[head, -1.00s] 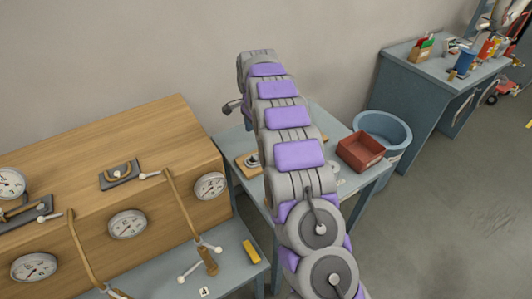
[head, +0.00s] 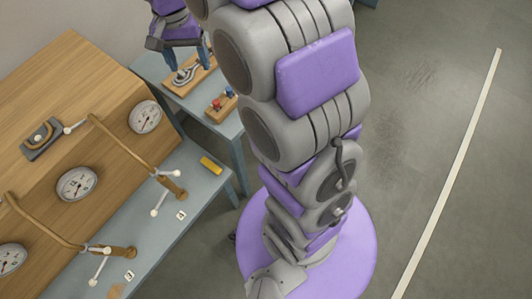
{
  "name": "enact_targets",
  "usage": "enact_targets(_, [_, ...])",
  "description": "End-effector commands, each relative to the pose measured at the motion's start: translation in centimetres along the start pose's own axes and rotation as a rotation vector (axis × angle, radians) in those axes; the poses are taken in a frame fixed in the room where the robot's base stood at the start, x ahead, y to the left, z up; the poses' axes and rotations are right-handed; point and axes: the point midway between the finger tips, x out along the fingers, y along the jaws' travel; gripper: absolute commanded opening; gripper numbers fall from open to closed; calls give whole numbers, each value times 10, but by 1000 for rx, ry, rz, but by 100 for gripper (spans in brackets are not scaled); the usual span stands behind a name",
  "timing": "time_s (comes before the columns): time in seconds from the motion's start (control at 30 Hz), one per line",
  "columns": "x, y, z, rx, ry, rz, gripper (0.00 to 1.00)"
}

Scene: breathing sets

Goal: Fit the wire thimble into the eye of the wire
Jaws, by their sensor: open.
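My gripper (head: 189,62) reaches down at the top of the head view, over a wooden board (head: 205,77) on a small blue-grey table. Its two blue fingers are apart, so it is open. A grey metal loop-shaped piece (head: 186,76) lies on the board, just below and between the fingers. It is too small to tell whether this is the wire eye, the thimble or both. I see nothing clearly held. My large grey and purple arm covers the right part of this table's surroundings.
A small wooden block (head: 229,108) with red and blue knobs sits nearer on the table (head: 229,129). At left stands a wooden cabinet (head: 60,130) with gauges and bent tubes. A yellow block (head: 211,166) lies on its ledge. Open floor (head: 420,120) spreads at right.

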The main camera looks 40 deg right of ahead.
Motion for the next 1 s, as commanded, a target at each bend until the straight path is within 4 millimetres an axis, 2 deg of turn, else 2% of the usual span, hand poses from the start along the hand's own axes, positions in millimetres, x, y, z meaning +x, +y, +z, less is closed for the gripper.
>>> enact_targets(0.03, [-4, 12, 17, -39, -2, 2, 72])
enact_targets(0.23, [-5, 58, 79, -203, -14, 16, 72])
enact_targets(0.43, [6, 106, 142, -362, -34, 32, 72])
enact_targets(0.6, [23, 144, 190, -487, -51, 41, 72])
enact_targets(0.8, [42, 172, 227, -582, -66, 45, 72])
enact_targets(1.0, [48, 180, 238, -611, -71, 46, 72])
